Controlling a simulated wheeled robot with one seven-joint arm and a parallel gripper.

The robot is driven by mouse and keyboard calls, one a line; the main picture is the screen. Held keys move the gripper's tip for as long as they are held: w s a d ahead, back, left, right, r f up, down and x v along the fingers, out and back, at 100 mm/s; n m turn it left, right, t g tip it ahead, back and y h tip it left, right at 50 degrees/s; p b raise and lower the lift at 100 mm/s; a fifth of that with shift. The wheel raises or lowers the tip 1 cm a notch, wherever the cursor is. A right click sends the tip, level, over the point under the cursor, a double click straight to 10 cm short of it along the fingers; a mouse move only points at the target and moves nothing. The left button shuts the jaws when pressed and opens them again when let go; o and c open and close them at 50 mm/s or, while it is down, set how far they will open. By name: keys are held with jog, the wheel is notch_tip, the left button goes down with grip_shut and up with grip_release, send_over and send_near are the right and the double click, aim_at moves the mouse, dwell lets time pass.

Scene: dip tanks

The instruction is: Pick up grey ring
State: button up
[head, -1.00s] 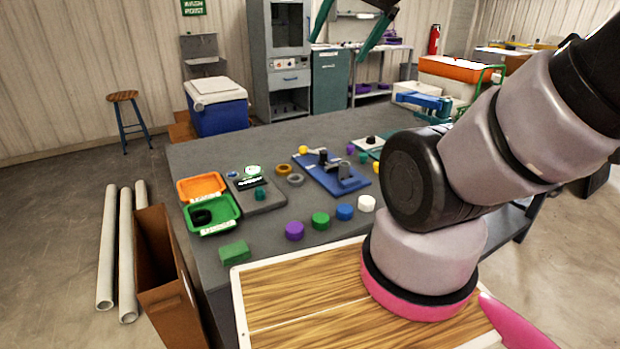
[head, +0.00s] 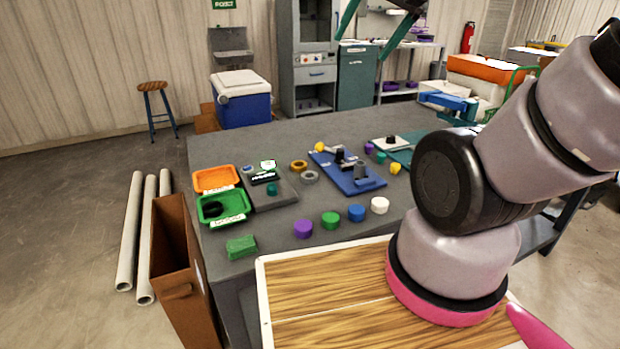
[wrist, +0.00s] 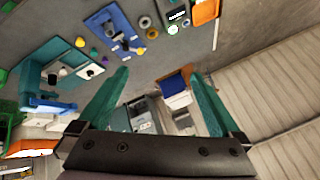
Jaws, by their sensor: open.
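The grey ring (head: 309,177) lies flat on the dark grey table, just beside a brown-orange ring (head: 298,166) and left of a blue fixture plate (head: 350,178). In the wrist view the grey ring (wrist: 145,22) is near the top, above the brown-orange ring (wrist: 152,33). My gripper (head: 362,47) is raised high at the top of the head view, with only its teal fingers and part of its body showing. In the wrist view my gripper (wrist: 156,73) has its fingers wide apart with nothing between them. It is well away from the ring.
An orange tray (head: 215,188) and a green tray (head: 204,219) stand at the table's left, next to a grey plate (head: 262,205). Purple (head: 303,229), green (head: 330,220), blue (head: 356,213) and white (head: 380,205) cylinders line the front. A brown bin (head: 172,268) stands on the floor at left.

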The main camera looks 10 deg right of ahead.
jog(key=w+a+f, duration=0.2)
jog(key=w+f, duration=0.2)
jog(key=w, duration=0.3)
jog(key=n+g+h, duration=0.2)
jog(key=n+h, duration=0.1)
send_over(310, 172)
jog(key=s, duration=0.5)
jog(key=f, duration=3.3)
jog(key=shift+w+a, duration=0.2)
jog(key=shift+a+x, duration=0.15)
jog(key=shift+x, duration=1.35)
jog(key=shift+a+x, duration=0.1)
jog(key=shift+x, duration=1.4)
